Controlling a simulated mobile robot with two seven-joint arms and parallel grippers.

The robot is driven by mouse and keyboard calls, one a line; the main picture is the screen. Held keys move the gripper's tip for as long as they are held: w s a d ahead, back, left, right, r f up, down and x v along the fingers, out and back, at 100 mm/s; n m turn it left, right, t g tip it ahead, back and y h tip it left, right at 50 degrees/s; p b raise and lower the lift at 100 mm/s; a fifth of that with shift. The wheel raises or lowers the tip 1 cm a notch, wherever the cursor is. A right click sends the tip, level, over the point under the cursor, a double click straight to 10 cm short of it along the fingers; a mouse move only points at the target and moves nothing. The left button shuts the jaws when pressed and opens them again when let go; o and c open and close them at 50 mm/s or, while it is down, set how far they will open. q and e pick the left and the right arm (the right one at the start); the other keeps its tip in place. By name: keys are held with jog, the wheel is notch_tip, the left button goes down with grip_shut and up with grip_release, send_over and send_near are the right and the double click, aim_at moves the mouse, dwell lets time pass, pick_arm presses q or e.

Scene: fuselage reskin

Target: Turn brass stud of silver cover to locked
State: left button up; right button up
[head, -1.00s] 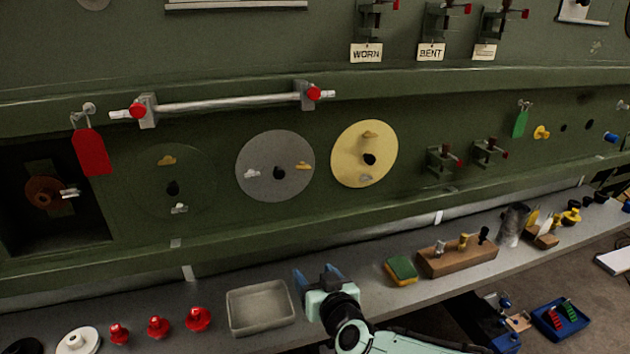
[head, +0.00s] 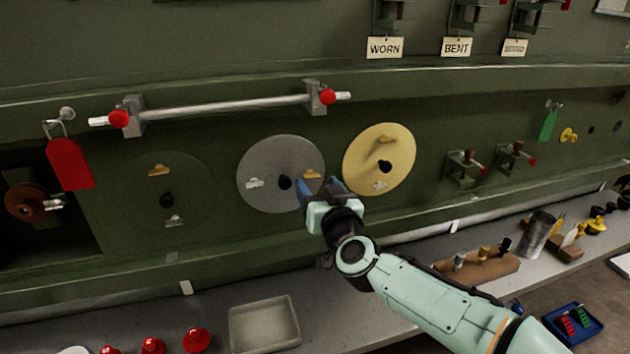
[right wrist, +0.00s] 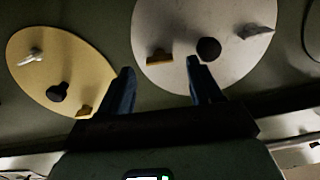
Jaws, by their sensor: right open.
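The silver cover (head: 268,187) is a round grey disc on the green wall, with a black knob (head: 285,183) in its middle. Its brass stud (head: 310,174) sits right of the knob and a silver stud (head: 254,184) left of it. My right gripper (head: 318,187) is open and empty, its blue fingers just below the brass stud. In the right wrist view, the brass stud (right wrist: 159,58) lies between and slightly beyond the fingertips (right wrist: 160,68); I cannot tell any contact. One fingertip appears close to the black knob. My left gripper is not in view.
A yellow cover (head: 362,170) is close right of the gripper; a green cover (head: 190,195) is to the left. A bar with red knobs (head: 220,107) runs above. The shelf below holds a grey tray (head: 264,325), red knobs (head: 196,341) and a wooden block (head: 480,268).

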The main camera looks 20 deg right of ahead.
aim_at(310, 168)
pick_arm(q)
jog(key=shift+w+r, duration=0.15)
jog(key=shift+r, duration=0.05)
pick_arm(e)
jog(key=w, duration=0.2)
jog(key=shift+w, duration=0.4)
jog(key=c, duration=1.1)
jog(key=shift+o, duration=0.2)
